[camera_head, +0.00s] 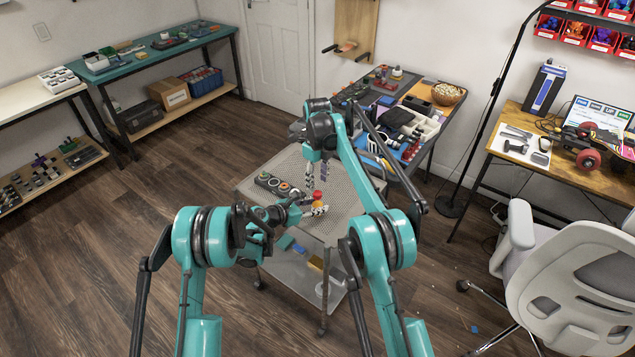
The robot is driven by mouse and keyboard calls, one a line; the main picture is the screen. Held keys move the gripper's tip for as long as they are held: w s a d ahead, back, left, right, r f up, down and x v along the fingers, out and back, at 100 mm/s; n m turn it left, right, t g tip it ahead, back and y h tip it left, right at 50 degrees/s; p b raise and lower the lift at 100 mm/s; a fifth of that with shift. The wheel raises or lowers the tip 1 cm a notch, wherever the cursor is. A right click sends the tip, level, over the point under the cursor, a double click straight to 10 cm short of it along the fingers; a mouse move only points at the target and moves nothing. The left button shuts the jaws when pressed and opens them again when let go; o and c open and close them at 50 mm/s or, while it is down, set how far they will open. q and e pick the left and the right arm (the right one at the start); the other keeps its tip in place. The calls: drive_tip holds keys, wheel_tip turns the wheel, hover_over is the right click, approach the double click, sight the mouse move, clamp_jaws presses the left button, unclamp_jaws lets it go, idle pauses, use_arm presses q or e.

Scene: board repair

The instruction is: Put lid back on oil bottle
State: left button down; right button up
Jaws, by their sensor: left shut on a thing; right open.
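A small yellow-orange bottle (316,205) with a red top (317,194) stands about upright on the perforated top of the grey cart (345,185). I cannot tell whether the red top is a separate lid. My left gripper (312,211) reaches in low from the left and is shut on the bottle, with its fingers around the lower part. My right gripper (316,178) points down from above, open and empty, just above and behind the bottle. A dark tray (264,181) with several round pieces lies on the cart left of the bottle.
Behind the cart, a workbench (432,151) holds tools, bins and a wooden bowl (446,94). A grey office chair (570,280) stands at the right, near a wooden desk (504,157). A teal bench (145,62) is at the back left. The floor left of the cart is clear.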

sight(317, 193)
drive_tip(key=shift+c, duration=0.4)
drive_tip(key=n, duration=0.4)
drive_tip(key=shift+r, duration=0.15)
drive_tip(key=n, duration=0.4)
drive_tip(key=shift+r+n, duration=0.25)
drive_tip(key=shift+n, duration=0.15)
drive_tip(key=n, duration=0.7)
drive_tip(key=shift+r, duration=0.35)
drive_tip(key=n, duration=0.7)
drive_tip(key=shift+r, duration=0.35)
drive_tip(key=n, duration=0.5)
drive_tip(key=shift+r, duration=0.25)
drive_tip(key=n, duration=0.4)
drive_tip(key=shift+r+n, duration=0.2)
drive_tip(key=shift+n, duration=0.2)
drive_tip(key=shift+f, duration=0.1)
drive_tip(key=shift+f, duration=3.95)
